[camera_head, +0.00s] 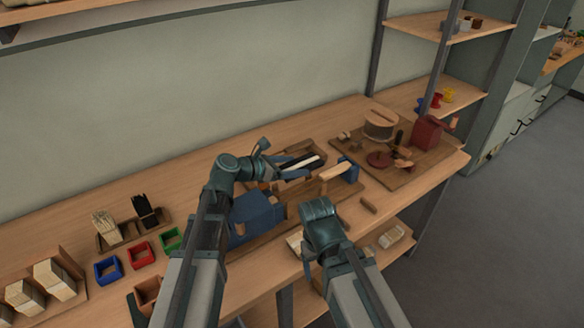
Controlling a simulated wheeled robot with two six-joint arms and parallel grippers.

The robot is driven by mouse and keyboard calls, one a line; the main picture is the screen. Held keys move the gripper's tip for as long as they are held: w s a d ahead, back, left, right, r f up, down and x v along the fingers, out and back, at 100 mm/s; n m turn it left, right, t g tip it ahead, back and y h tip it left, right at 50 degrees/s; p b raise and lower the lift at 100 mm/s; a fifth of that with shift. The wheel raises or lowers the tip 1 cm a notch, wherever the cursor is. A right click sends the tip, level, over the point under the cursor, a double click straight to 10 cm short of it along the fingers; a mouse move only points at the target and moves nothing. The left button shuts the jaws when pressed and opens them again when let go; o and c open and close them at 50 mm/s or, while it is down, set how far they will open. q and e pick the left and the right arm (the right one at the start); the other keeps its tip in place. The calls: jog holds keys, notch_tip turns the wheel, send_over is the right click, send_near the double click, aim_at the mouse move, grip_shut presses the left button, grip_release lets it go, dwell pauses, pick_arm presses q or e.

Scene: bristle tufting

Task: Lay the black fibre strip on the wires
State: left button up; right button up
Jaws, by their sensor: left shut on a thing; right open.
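My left gripper (284,164) is shut on a thin dark piece, which looks like the black fibre strip (293,168), above the middle of the bench. A pale strip lies right beside it, and the gripper partly hides both. My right gripper (304,258) is lower, near the bench's front edge; it is open, with its fingers mostly hidden by its own wrist. A wooden fixture with a blue block (258,212) at its left and a smaller blue block (348,170) at its right stands between the arms. The wires are too small to make out.
A holder at the left has pale bundles (105,224) and black bundles (145,209). Blue (108,270), red (142,254) and green (171,239) boxes stand in front. A wooden board (410,178) with a round tub and red device fills the right. A shelf post rises behind.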

pick_arm(q)
jog(key=shift+f+b, duration=1.95)
jog(key=shift+f, duration=0.1)
jog(key=shift+f+b, duration=1.15)
jog(key=shift+b, duration=0.05)
jog(key=shift+s+f, duration=0.1)
jog(key=shift+s, duration=0.05)
